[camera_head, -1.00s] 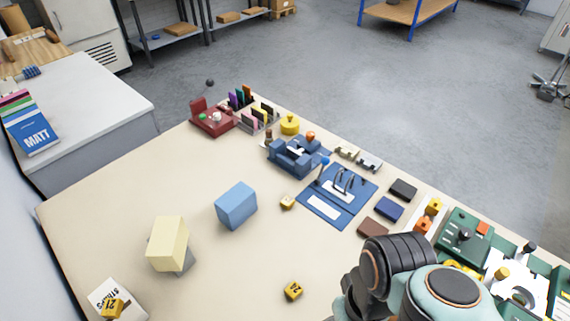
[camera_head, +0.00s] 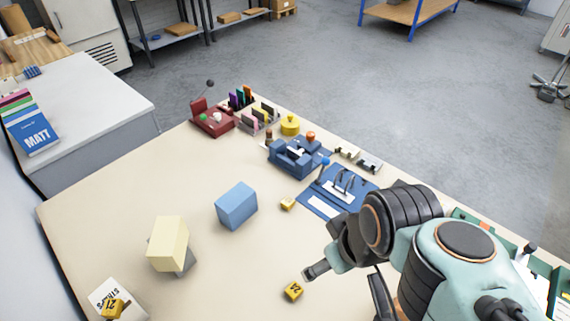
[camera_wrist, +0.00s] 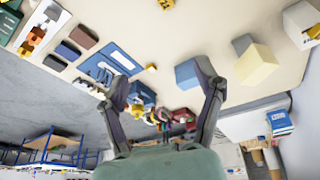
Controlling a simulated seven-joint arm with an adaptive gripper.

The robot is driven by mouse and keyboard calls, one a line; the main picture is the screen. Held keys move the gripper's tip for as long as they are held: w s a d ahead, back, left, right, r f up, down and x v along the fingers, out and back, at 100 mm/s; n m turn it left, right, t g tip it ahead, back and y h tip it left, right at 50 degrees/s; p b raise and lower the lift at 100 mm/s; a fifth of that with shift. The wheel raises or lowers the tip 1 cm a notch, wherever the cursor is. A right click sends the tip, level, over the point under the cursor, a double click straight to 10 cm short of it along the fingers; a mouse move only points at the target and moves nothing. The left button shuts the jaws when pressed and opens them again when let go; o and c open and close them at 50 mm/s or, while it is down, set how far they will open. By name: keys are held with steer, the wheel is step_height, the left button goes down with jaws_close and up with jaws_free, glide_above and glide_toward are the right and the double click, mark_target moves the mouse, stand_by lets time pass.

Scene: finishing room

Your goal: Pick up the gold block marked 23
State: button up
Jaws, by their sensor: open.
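One gold block (camera_head: 293,290) lies near the front centre, with a number that I cannot read surely. A second gold block (camera_head: 287,203) lies farther back, its marking too small to read. I cannot tell which is 23. My gripper (camera_head: 345,285) is open and empty, above the table just right of the front centre block. In the wrist view the open fingers (camera_wrist: 163,78) hold nothing.
A blue clamp-like device (camera_head: 293,156) and a blue board (camera_head: 335,192) line the far edge. The table between the boxes and blocks is clear.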

steer(key=w+a+r+n+t, duration=0.1)
steer(key=w+r+n, duration=0.1)
steer(key=w, duration=0.5)
steer(key=w+a+r+n+t, duration=0.1)
steer(key=w+r+n, duration=0.1)
steer(key=w, duration=0.6)
steer(key=n+y, duration=0.1)
steer(key=y, duration=0.1)
glide_above(288, 201)
steer(key=d, duration=0.1)
step_height(288, 201, down, 15)
steer(key=f, duration=0.4)
steer(key=s+f+g, duration=0.1)
steer(key=f, duration=0.3)
steer(key=d+f+g, duration=0.1)
steer(key=f, duration=0.3)
steer(key=shift+s+f+m, duration=0.1)
steer(key=shift+s+m, duration=0.2)
steer(key=shift+s, duration=0.1)
steer(key=x, duration=0.6)
steer(key=shift+a+f, duration=0.15)
jaws_close()
